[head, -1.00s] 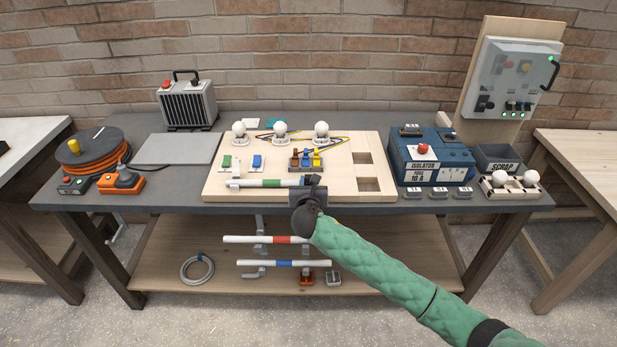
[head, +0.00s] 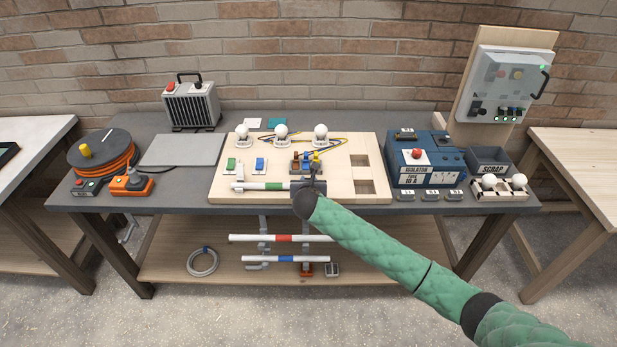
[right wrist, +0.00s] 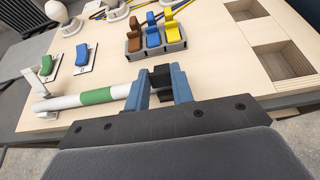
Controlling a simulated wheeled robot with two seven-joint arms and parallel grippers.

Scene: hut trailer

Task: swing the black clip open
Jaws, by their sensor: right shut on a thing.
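The black clip (right wrist: 160,77) is a small dark block at the right end of a white tube with a green band (right wrist: 97,96). The tube also shows lying along the front of the pale board in the head view (head: 263,186). My right gripper (right wrist: 161,72) has its blue fingers on either side of the clip and is shut on it. In the head view the right gripper (head: 309,182) sits at the board's front edge and hides most of the clip. I cannot tell how far the clip is turned. My left gripper is not in view.
A grey block with brown, blue and yellow levers (right wrist: 154,45) stands just behind the clip. Green (right wrist: 70,55) and blue (right wrist: 82,54) switches stand to its left. The board (head: 345,190) has two square openings on the right. The isolator box (head: 428,178) stands beyond them.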

